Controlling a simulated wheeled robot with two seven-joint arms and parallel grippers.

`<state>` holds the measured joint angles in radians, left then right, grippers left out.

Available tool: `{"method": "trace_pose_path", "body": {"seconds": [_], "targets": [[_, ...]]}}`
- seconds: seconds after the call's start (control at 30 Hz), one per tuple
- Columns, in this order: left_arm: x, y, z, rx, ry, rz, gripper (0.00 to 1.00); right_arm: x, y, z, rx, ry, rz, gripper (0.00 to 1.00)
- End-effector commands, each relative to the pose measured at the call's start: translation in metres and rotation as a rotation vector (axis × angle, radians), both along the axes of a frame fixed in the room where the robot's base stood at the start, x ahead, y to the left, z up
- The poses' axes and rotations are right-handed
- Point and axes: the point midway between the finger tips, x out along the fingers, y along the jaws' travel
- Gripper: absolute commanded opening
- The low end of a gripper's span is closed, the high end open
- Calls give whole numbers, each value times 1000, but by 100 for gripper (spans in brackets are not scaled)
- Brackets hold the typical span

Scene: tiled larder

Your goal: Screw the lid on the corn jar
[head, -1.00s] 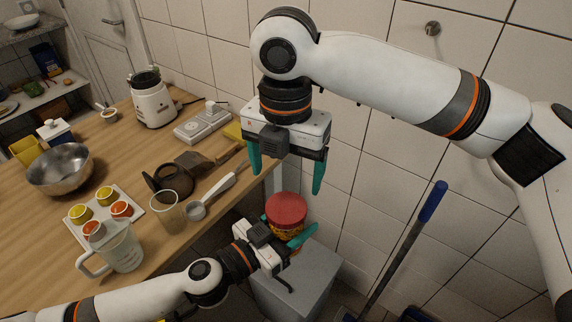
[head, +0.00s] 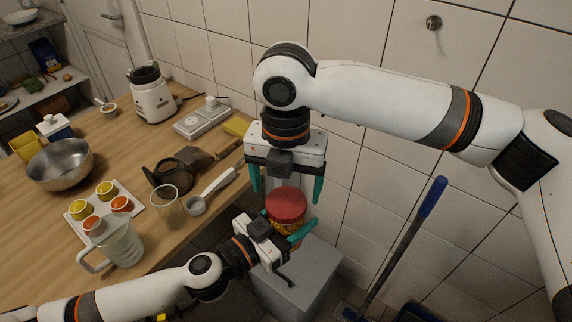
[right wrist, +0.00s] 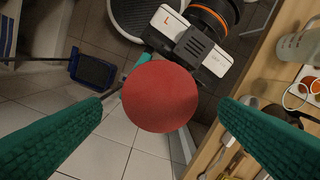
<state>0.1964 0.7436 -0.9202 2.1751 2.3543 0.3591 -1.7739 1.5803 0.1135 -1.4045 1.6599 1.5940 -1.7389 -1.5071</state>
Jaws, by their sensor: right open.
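The corn jar (head: 293,228) has a yellow body, mostly hidden by the red lid (head: 286,204) and my left gripper. The lid sits on top of the jar; I cannot tell how tightly. My left gripper (head: 284,240) is shut around the jar's body and holds it upright off the table's right edge. My right gripper (head: 287,196) is open and points down over the lid, one finger on each side. In the right wrist view the round lid (right wrist: 160,97) lies between the open fingers, with gaps on both sides.
The wooden table (head: 120,150) is to the left, with a measuring jug (head: 122,243), a glass (head: 168,208), a dark teapot (head: 172,178) and a steel bowl (head: 60,165). A grey bin (head: 295,285) stands below the jar. A blue-handled pole (head: 405,240) leans right of it.

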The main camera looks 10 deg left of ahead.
Motion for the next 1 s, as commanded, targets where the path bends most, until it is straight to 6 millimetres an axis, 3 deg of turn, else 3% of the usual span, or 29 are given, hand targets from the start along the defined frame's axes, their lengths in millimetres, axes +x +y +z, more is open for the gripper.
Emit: {"method": "trace_pose_path", "body": {"seconds": [0.23,0.6,0.87,1.0], "targets": [[0,0,2,-1,-3,0,0,0,0,-28,0,1,-1,84],[0,0,1,-1,-3,0,0,0,0,-32,0,0,-1,84],[0,0,1,-1,-3,0,0,0,0,-32,0,0,-1,41],[0,0,1,-1,-3,0,0,0,0,-32,0,0,-4,37]]}}
